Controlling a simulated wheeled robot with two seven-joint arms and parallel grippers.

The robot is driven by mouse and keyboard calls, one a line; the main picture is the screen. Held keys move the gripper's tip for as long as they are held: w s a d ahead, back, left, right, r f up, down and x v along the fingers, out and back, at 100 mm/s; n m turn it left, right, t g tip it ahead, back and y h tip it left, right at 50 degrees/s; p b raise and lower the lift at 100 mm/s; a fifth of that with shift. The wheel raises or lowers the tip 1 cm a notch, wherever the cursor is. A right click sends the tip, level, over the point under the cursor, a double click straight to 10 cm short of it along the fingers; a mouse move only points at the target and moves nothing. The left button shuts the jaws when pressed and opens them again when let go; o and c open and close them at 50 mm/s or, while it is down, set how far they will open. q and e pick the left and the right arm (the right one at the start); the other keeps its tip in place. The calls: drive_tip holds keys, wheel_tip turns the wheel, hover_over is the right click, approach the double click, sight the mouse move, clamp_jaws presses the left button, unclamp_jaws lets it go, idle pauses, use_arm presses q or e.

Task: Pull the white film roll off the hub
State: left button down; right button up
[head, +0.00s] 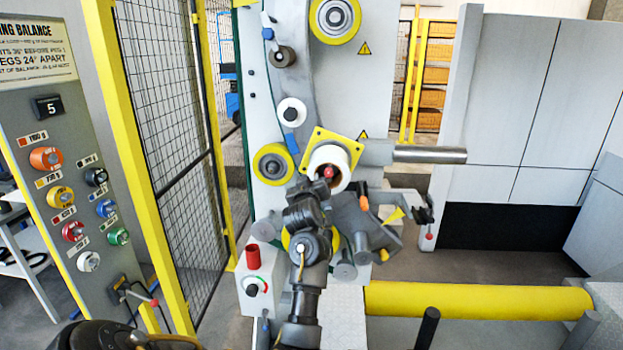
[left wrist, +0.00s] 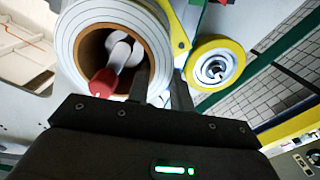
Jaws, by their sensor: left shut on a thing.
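The white film roll (head: 319,155) sits around the hub, in front of a yellow square plate (head: 320,136) on the grey machine. In the left wrist view the roll (left wrist: 158,42) shows end-on, with a brown core. The hub's red tip (head: 328,172) and pale prongs (left wrist: 120,50) show inside the bore. My left gripper (head: 317,187) is at the roll's near end, below the red tip. It is shut on the roll's wall (left wrist: 163,88), one finger inside the bore and one outside. The back of the hub is hidden. My right gripper is not in view.
A yellow-rimmed roller (head: 273,164) stands just left of the roll. A bare metal shaft (head: 430,155) sticks out to the right. A yellow cylinder (head: 480,302) lies low at the right.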

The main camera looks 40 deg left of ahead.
use_arm(q)
drive_tip(key=v, duration=1.5)
drive_tip(key=shift+d+p, duration=0.2)
drive_tip(key=shift+p, duration=0.2)
idle(2.1)
idle(0.3)
